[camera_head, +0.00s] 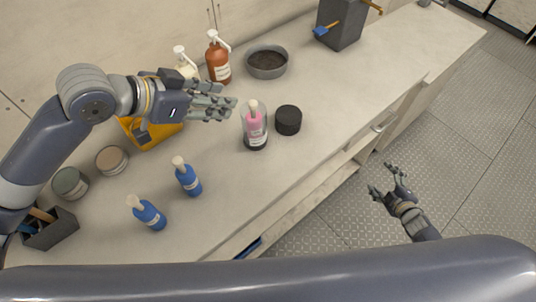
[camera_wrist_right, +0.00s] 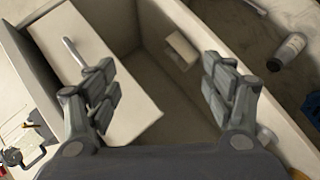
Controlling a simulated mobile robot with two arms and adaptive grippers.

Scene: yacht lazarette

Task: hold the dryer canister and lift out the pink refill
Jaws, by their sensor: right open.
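The pink refill (camera_head: 256,123) is a pink bottle with a cream top. It stands upright inside the clear dryer canister (camera_head: 256,144), which has a dark base and stands on the counter. Its top sticks out above the canister. My left gripper (camera_head: 234,107) is open and empty just left of the canister, its fingers pointing at it; no contact shows. My right gripper (camera_head: 388,180) is open and empty, off the counter's front edge above the floor. In the right wrist view, its fingers (camera_wrist_right: 160,92) are spread wide with nothing between them.
A round black lid (camera_head: 288,120) lies right of the canister. A grey bowl (camera_head: 267,63), a brown pump bottle (camera_head: 218,58) and an orange container (camera_head: 152,132) stand around. Blue bottles (camera_head: 187,177) stand nearer. An open compartment (camera_wrist_right: 155,40) shows below my right gripper.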

